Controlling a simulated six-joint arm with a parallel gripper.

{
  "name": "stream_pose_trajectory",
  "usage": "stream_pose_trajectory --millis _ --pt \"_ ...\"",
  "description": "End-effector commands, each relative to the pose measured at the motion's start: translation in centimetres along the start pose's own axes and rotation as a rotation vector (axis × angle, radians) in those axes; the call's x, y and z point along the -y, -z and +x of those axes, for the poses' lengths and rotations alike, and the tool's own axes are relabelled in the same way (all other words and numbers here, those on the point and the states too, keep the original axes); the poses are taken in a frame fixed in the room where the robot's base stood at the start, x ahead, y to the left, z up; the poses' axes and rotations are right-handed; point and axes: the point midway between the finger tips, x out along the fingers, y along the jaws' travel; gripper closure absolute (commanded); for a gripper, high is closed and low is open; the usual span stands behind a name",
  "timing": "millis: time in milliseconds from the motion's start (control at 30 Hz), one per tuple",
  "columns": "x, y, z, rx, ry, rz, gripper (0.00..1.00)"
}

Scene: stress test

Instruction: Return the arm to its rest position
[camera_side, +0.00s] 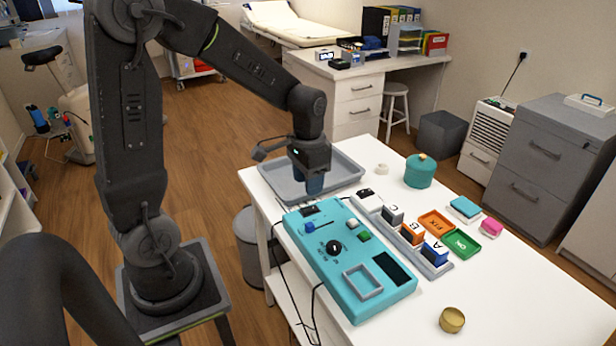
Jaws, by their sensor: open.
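My gripper (311,180) points down at the near side of the grey tray (273,183), just behind the teal device. The fingers are seen against the tray, and their tips are partly hard to make out. A blue patch shows at the fingers; I cannot tell whether it is part of the gripper or a separate thing. The teal device (318,267) has a black knob (334,248), a blue slider, a green button (364,236), a square frame and a dark panel. My arm reaches over the table from its stand at the left.
A grey rack (432,266) holds small lettered blocks right of the device. Orange (436,224) and green (460,243) trays, a teal round pot (420,171), a pink block (491,227) and a brass tin (452,319) stand on the white table. A grey bin (247,238) stands beside it.

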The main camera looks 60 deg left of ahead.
Motion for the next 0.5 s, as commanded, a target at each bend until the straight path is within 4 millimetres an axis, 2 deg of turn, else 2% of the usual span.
stream_pose_trajectory --millis 400,500 --pt "0.0 0.0 -0.6 -0.002 0.001 0.0 0.55" --pt "-0.5 -0.3 -1.3 -0.022 0.006 0.002 0.55"
